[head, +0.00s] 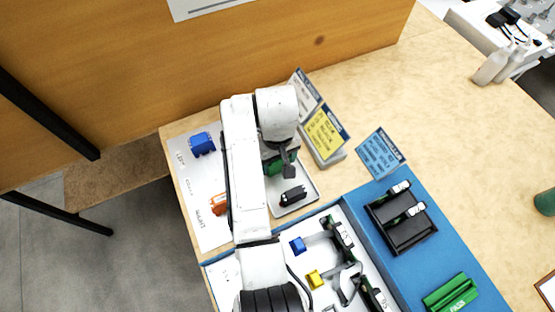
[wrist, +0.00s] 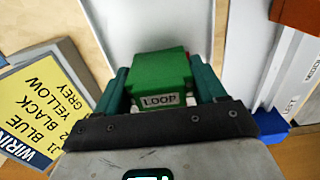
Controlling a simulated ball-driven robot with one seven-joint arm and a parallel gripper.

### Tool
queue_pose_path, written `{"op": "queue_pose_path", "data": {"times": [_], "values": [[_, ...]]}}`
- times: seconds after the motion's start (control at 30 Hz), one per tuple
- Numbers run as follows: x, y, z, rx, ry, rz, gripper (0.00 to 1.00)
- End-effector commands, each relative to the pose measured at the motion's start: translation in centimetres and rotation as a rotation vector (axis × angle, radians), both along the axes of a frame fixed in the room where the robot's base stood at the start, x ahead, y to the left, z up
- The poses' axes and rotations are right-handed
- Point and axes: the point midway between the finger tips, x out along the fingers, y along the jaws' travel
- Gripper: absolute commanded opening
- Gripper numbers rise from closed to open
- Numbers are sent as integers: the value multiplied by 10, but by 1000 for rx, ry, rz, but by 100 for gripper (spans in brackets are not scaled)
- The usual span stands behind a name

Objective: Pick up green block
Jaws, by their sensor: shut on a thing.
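The green block (wrist: 160,77), with a label reading LOOP, sits between the two teal fingers of my gripper (wrist: 163,85) in the wrist view. My gripper is shut on it. In the head view the green block (head: 274,166) shows partly beside my gripper (head: 285,160), over a grey tray. My arm hides part of the block and the tray there. I cannot tell whether the block touches the tray.
The grey tray (head: 312,196) also holds a black block (head: 293,196). A blue block (head: 202,143) and an orange block (head: 219,204) lie on a white sheet to the left. A yellow sign (head: 325,134) stands close behind.

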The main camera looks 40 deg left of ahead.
Motion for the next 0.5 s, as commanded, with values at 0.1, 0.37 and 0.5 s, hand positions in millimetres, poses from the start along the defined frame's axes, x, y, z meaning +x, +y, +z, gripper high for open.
{"op": "queue_pose_path", "data": {"times": [0.1,0.37,0.5], "values": [[0,0,0,1,0,0,36],[1,0,9,1,-2,-1,36],[1,1,29,4,-4,-1,36]]}}
